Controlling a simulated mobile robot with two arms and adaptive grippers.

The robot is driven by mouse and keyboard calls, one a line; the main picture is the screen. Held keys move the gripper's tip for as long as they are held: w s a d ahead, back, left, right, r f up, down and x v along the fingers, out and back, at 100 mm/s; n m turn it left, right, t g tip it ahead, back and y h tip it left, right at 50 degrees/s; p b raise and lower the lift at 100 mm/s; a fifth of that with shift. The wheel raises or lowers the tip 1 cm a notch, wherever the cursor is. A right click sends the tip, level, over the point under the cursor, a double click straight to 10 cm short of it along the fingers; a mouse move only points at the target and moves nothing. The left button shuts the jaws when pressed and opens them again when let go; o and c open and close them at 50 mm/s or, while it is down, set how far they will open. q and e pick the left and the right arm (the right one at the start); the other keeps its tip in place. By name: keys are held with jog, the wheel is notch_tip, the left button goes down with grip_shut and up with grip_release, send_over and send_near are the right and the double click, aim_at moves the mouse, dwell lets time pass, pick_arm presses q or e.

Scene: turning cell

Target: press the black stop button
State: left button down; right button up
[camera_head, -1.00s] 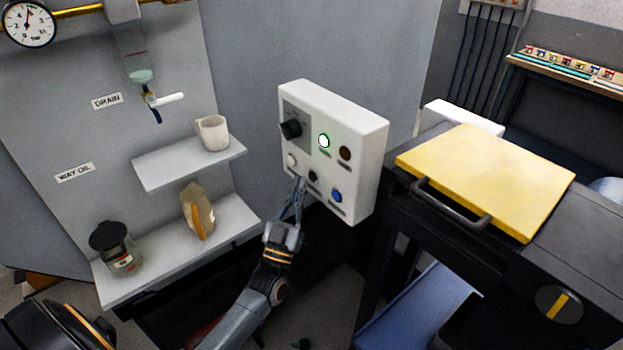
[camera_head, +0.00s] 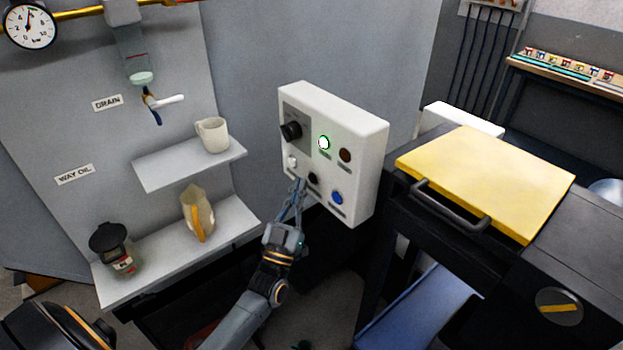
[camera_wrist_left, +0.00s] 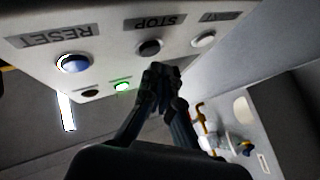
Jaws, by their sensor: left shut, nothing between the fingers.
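The black stop button (camera_head: 312,178) is on the lower row of the white control box, between a white button and a blue one. In the left wrist view the black button (camera_wrist_left: 150,47) sits by the STOP label. My left gripper (camera_head: 299,184) is shut and empty, its fingertips just left of and below the button in the head view. In the left wrist view the fingertips (camera_wrist_left: 162,70) appear close to the button; I cannot tell whether they touch it. My right gripper is not in view.
The control box (camera_head: 365,190) also carries a black knob (camera_head: 291,131), a lit green-ringed lamp (camera_head: 323,142), a dark brown lamp (camera_head: 345,155), a white button (camera_head: 291,161) and a blue button (camera_head: 337,198). A yellow-topped cabinet (camera_head: 490,180) stands close to the right. Shelves (camera_head: 170,170) are at left.

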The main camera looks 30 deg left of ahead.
pick_arm(q)
jog(key=shift+w, duration=0.1)
dwell(0.3)
jog(key=shift+w+d, duration=0.2)
jog(key=shift+w, duration=0.1)
jog(key=shift+w+d, duration=0.1)
jog(key=shift+w, duration=0.25)
dwell(0.6)
jog(key=shift+s, duration=0.15)
jog(key=shift+s+a, duration=0.3)
jog(key=shift+s, duration=0.3)
jog(key=s, duration=0.1)
jog(key=s+a+p, duration=0.1)
jog(key=s, duration=0.1)
jog(key=s+a, duration=0.1)
jog(key=shift+s+p, duration=0.3)
dwell(0.3)
